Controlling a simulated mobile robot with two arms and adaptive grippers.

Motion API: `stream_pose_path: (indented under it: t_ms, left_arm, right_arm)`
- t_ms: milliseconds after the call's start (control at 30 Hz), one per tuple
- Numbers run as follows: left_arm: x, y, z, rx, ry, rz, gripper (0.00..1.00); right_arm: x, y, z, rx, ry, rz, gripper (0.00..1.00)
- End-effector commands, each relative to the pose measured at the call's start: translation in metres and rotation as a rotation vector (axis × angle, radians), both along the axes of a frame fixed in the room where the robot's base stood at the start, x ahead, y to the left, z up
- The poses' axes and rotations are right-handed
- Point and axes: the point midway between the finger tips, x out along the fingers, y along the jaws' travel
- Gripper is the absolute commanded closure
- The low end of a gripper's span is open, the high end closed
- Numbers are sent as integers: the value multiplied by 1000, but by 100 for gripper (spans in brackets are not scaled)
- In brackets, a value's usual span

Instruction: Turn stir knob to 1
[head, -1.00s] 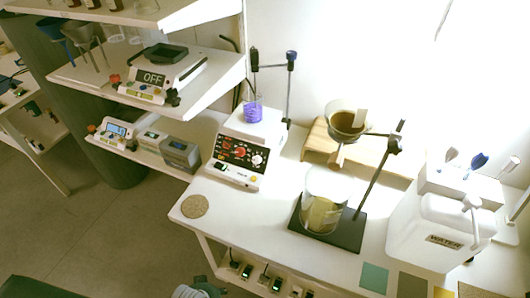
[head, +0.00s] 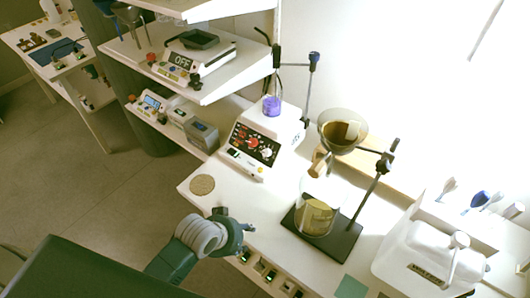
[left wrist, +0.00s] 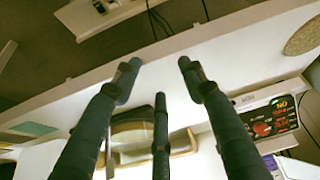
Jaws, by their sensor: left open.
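The white stirrer (head: 258,166) stands on the bench with a dark control panel (head: 241,140) facing its front. The panel carries a red knob (head: 253,142) and a pale knob (head: 266,153); I cannot tell which is the stir knob or read its setting. My right gripper is not in view.
A round cork mat (head: 202,185) lies near the bench's front left corner. A dark stand base (head: 321,240) with a glass vessel and funnel stands to the right, beside a white water container (head: 418,262). Shelves with devices (head: 188,63) hang at upper left.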

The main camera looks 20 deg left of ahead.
Motion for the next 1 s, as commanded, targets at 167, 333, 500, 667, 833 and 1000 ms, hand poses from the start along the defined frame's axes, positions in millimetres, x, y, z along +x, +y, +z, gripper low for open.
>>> stream_pose_path:
  t_ms: [167,333,500,667,833,1000]
  left_arm:
    - [47,0,19,-45,-69,2,58]
    - [102,5,47,-109,-144,21,58]
    - [168,26,91,-188,-227,75,58]
    - [206,44,122,-246,-272,124,58]
    - [218,47,125,-265,-280,141,58]
    - [234,39,110,-266,-280,141,58]
  right_arm:
    - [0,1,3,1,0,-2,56]
    - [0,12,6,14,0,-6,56]
    - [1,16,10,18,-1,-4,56]
    - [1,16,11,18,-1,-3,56]
    - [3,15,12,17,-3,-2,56]
    - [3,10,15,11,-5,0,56]
